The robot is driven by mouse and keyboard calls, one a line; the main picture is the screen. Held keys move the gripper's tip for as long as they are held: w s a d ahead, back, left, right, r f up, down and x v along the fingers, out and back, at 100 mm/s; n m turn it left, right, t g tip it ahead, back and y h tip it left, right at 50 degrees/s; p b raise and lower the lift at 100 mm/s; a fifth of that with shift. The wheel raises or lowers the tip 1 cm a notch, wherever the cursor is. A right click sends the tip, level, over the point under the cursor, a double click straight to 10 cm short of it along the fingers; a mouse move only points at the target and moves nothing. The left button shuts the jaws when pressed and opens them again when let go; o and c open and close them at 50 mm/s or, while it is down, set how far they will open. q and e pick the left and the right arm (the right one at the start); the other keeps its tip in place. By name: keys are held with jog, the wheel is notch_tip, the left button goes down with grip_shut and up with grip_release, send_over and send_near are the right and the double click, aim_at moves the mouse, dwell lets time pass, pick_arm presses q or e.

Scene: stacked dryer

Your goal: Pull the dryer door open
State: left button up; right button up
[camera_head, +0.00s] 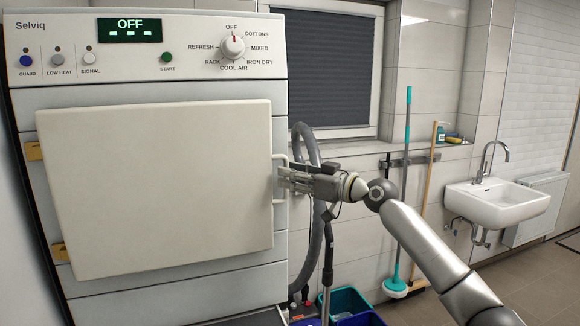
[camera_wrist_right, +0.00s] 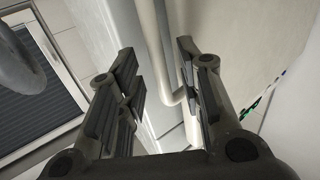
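The stacked dryer (camera_head: 190,298) fills the left of the head view. Its cream square door (camera_head: 160,185) looks closed, with yellowish hinges (camera_head: 34,150) on the left side. A thin pale handle (camera_head: 280,200) stands at the door's right edge. My right gripper (camera_head: 283,178) is at this handle, coming from the right. In the right wrist view, my right gripper's fingers (camera_wrist_right: 158,88) are apart, and the handle bar (camera_wrist_right: 154,45) runs between them, nearer the right finger. Contact cannot be made out. My left gripper is not in view.
A grey hose (camera_head: 312,215) hangs just behind my right gripper. A mop (camera_head: 404,190) and a broom (camera_head: 430,190) lean on the wall. A sink (camera_head: 500,203) is at the right. Teal and blue buckets (camera_head: 345,303) stand below my right arm.

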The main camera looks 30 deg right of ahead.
jog(key=shift+w+a, duration=0.2)
jog(key=shift+w, duration=0.25)
grip_shut()
